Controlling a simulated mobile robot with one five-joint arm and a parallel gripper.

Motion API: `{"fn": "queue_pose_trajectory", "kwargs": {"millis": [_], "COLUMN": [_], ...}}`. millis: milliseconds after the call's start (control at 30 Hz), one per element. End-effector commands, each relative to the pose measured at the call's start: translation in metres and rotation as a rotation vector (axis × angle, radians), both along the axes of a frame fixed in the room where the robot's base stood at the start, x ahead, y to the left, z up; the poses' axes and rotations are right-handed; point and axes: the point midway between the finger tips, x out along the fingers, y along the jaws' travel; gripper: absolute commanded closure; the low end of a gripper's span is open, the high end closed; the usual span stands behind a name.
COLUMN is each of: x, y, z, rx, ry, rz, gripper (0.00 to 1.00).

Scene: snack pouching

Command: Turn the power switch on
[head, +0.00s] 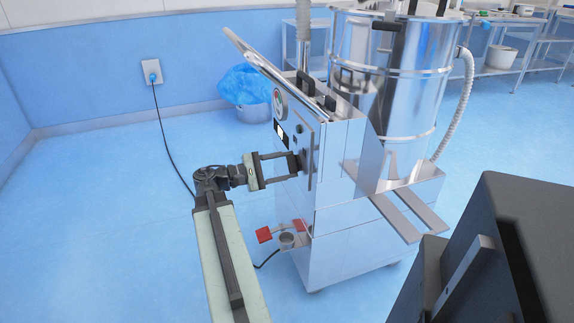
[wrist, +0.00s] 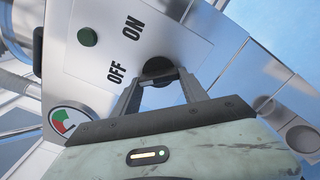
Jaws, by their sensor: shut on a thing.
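The power switch is a round black knob (wrist: 158,68) on the metal control panel (wrist: 190,30) of a packing machine. The words ON and OFF are printed beside it in the wrist view. My gripper (wrist: 158,80) has its two fingers closed on the knob, one on each side. In the head view my gripper (head: 294,162) reaches level to the front panel of the machine (head: 335,200), and its fingertips hide most of the knob. Whether the knob points to ON or OFF cannot be told.
A green button (wrist: 87,37) and a dial gauge (wrist: 68,120) are near the knob. A red pedal (head: 264,235) sits low by the machine. A cable runs to a wall socket (head: 152,72). A blue-lined bin (head: 246,88) stands behind. Floor at left is clear.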

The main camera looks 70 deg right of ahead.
Motion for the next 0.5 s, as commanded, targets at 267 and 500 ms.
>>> {"fn": "queue_pose_trajectory", "kwargs": {"millis": [267,500], "x": [0.0022,0.0021], "y": [0.0008,0.0008], "z": [0.0025,0.0036], "rx": [-0.165,-0.342], "ry": [-0.13,-0.276], "rz": [0.001,0.0], "gripper": [0.9,0.9]}}
